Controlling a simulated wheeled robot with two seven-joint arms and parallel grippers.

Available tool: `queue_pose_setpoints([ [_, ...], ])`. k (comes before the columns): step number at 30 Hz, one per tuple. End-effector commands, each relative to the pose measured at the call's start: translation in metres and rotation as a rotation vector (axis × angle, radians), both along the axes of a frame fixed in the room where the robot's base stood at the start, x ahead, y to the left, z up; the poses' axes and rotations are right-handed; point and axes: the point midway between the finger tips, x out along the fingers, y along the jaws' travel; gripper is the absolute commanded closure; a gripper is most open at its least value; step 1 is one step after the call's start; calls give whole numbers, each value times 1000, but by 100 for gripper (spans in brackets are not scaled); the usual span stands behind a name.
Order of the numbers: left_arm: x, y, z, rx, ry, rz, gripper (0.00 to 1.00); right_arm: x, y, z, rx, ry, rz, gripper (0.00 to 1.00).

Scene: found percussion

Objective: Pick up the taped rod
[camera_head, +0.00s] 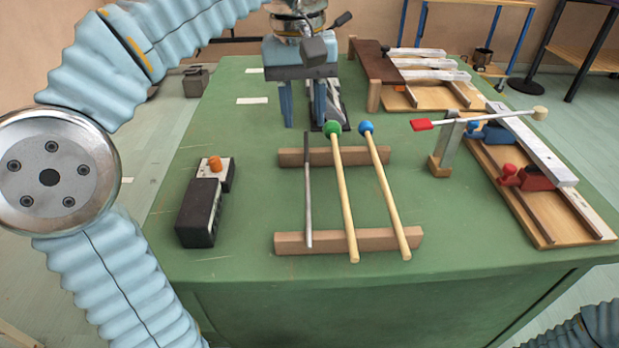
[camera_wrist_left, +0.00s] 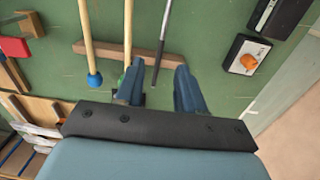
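The taped rod (camera_head: 308,195) is thin, with a dark upper part and a grey lower part. It lies across two wooden bars, left of two mallets. It also shows in the left wrist view (camera_wrist_left: 163,40), its dark end pointing toward the space between my fingers. My left gripper (camera_head: 303,118) is open and empty, beyond the far bar, with its fingers pointing down. The fingers also show apart in the left wrist view (camera_wrist_left: 160,75). My right gripper is out of view.
A green-headed mallet (camera_head: 345,200) and a blue-headed mallet (camera_head: 385,190) lie right of the rod. A black box with an orange knob (camera_head: 200,210) is at left. A metal stand (camera_head: 445,150) and wooden boards with bars (camera_head: 535,150) are at right. Green table (camera_head: 250,190) is clear between.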

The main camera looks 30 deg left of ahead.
Motion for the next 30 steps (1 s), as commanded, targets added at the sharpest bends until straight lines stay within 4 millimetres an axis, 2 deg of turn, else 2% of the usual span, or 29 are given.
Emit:
queue_pose_setpoints([
  [1, 0, 0, -9, 0, 0, 0, 62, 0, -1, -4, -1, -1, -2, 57],
  [7, 0, -1, -25, -1, 1, 0, 62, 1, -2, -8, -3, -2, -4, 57],
  [15, 1, -2, -65, -1, 1, 0, 62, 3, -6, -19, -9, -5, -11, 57],
  [23, 1, -2, -69, -2, -1, 0, 62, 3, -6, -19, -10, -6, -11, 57],
  [24, 1, -2, -69, -2, -1, 0, 63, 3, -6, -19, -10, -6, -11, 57],
  [26, 1, -2, -69, -2, -1, 0, 73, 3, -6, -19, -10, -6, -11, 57],
  [30, 1, -2, -69, -1, -1, 0, 94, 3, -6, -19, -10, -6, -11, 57],
])
